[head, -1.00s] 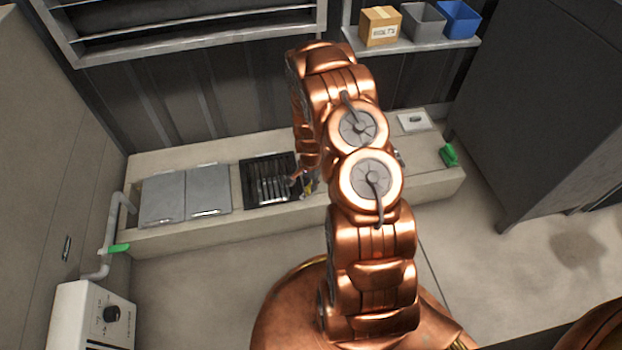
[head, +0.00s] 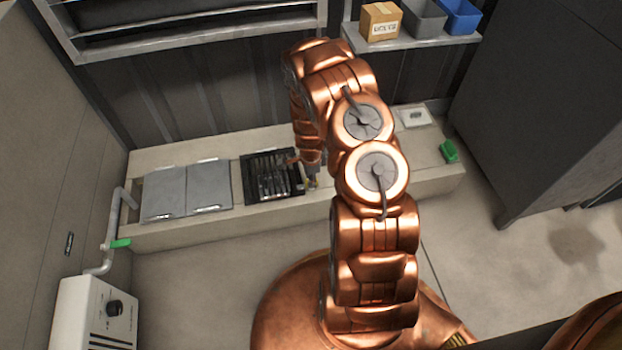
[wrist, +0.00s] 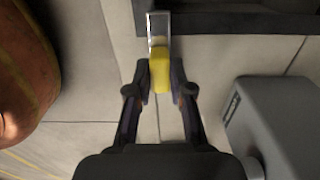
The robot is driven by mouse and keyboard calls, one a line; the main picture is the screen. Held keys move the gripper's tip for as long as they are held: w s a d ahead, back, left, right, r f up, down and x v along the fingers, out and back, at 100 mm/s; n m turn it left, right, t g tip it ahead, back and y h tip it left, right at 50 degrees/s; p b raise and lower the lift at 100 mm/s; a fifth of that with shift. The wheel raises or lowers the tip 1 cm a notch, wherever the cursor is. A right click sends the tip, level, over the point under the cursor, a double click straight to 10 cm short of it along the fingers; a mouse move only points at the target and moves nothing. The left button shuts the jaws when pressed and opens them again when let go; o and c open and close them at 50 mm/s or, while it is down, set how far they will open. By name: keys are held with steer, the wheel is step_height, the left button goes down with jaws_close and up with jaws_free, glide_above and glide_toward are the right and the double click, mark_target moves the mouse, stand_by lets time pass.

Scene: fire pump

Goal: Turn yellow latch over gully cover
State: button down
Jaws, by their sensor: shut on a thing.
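The yellow latch (wrist: 160,72) sits between my gripper's fingertips (wrist: 160,88) in the wrist view. Its metal plate (wrist: 158,24) runs up to the dark frame edge. My gripper is shut on the yellow part. In the head view the gully cover (head: 254,180) is a dark slatted grate set in the pale concrete ledge. A small yellow bit of the latch (head: 312,184) shows at its right side, beside my gripper. My arm hides much of the ledge there.
Two grey lids (head: 163,194) lie left of the grate. A green handle (head: 448,151) is at the ledge's right end. A pipe with a green lever (head: 120,243) stands at left. A grey box-like body (wrist: 280,125) is close to my gripper's right in the wrist view.

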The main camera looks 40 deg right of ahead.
stand_by(0.4)
steer(key=c, duration=1)
jaws_free()
steer(key=shift+c, duration=0.2)
step_height(320, 180, up, 12)
